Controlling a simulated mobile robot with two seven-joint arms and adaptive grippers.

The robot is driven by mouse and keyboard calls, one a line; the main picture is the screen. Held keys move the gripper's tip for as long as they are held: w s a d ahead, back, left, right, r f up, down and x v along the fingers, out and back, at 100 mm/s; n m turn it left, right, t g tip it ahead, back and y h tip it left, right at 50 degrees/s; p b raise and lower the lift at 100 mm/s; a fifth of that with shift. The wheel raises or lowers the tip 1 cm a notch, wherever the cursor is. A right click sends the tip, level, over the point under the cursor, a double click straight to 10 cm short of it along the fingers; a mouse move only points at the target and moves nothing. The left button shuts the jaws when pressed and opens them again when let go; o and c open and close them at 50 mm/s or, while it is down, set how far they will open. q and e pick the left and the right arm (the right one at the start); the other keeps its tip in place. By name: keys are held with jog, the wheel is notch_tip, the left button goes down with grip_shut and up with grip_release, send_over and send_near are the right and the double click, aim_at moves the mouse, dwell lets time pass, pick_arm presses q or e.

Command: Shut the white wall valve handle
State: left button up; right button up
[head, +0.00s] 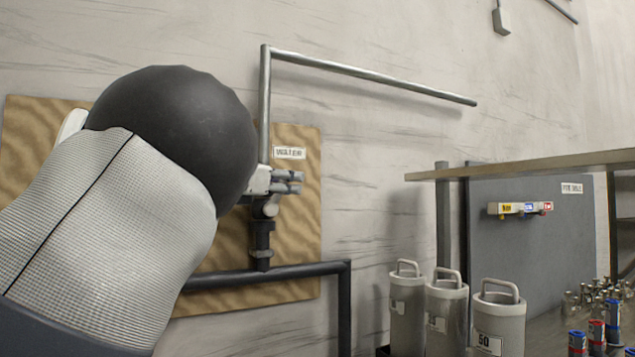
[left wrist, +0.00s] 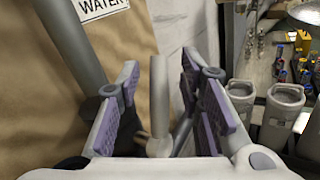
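In the left wrist view the white-grey valve handle (left wrist: 159,95) stands upright between the two finger pads of my left gripper (left wrist: 159,82). The fingers are apart, with a visible gap on each side of the handle. In the head view my left gripper (head: 286,182) is at the pipe on the wooden wall panel, just above the valve body (head: 265,208). My dark round wrist joint and pale forearm cover much of the panel there. I cannot make out the handle in the head view. My right gripper is in neither view.
A thin metal pipe (head: 264,110) rises from the valve and bends right along the wall. A dark pipe (head: 300,270) runs below. A label (head: 289,153) is beside the pipe. Several grey canisters (head: 446,310) stand right, near a shelf (head: 530,163) and small bottles (head: 597,330).

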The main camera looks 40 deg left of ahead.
pick_arm(q)
jog(key=shift+w, duration=0.2)
grip_shut()
